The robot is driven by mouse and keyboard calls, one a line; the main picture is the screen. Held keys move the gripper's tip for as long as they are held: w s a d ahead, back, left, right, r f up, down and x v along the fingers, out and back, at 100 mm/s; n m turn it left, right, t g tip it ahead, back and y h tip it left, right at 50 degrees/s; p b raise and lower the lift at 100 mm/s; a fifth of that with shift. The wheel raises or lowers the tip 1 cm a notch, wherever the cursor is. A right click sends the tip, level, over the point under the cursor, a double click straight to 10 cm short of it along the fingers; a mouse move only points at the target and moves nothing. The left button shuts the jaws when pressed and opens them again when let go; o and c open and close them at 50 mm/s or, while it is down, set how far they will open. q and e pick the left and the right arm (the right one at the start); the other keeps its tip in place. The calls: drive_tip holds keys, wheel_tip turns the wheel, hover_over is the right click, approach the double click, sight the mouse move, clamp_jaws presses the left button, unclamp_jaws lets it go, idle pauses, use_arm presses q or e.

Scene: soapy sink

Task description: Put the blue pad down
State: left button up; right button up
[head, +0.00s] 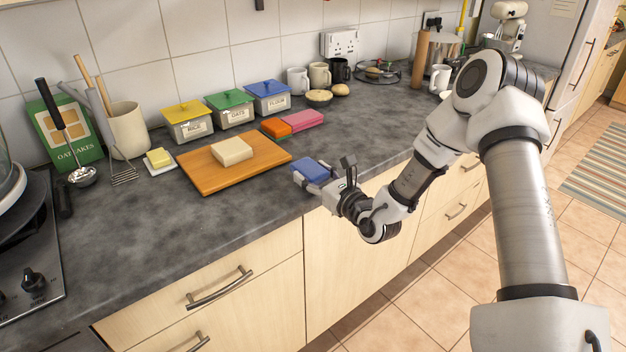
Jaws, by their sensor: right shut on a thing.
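The blue pad (309,169) is in the fingers of my right gripper (324,173), near the front edge of the grey worktop (190,225). The gripper is shut on it and partly hides its right end. I cannot tell whether the pad touches the worktop or is held just above it. My right arm comes in from the right, in front of the drawers. My left gripper is not in view.
A wooden board (205,176) with a pale block (232,151) lies left of the pad. An orange pad (276,127) and a pink pad (304,119) lie behind. Lidded tubs, including a blue-lidded one (268,96), stand by the wall.

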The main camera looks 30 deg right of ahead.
drive_tip(key=shift+w+d+f, duration=0.25)
drive_tip(key=shift+w+d, duration=0.05)
drive_tip(key=shift+w, duration=0.15)
drive_tip(key=shift+w+d+f, duration=0.25)
drive_tip(key=shift+w, duration=0.2)
wheel_tip(320, 180, down, 2)
drive_tip(key=shift+f, duration=0.4)
drive_tip(key=shift+s+f, duration=0.1)
drive_tip(key=shift+f, duration=0.05)
drive_tip(key=o, duration=1.2)
